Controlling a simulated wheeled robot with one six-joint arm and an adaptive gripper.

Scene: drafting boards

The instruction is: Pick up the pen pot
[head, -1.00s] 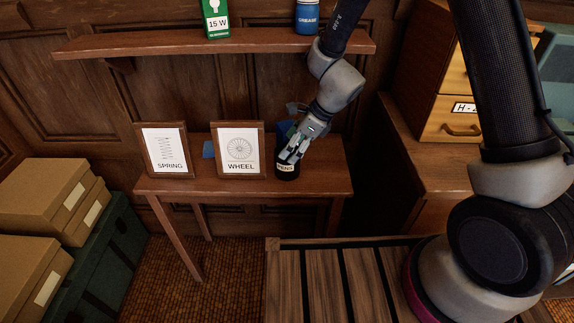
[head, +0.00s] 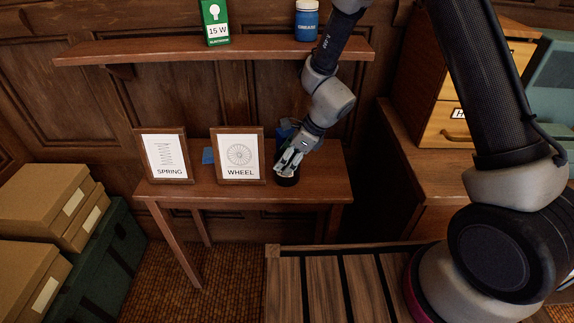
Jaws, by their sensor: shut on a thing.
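The pen pot (head: 288,181) is a small black round pot at the right part of the small wooden table (head: 250,197), right of the framed wheel picture. My gripper (head: 289,166) comes down over it from the upper right and is shut on it. The fingers cover most of the pot and its label. I cannot tell whether the pot's base still touches the table top.
Framed pictures marked WHEEL (head: 239,155) and SPRING (head: 165,156) stand left of the pot. A blue thing (head: 285,131) is partly hidden behind my arm. A shelf (head: 180,50) holds a green bulb box (head: 215,22) and a blue grease jar (head: 307,20).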

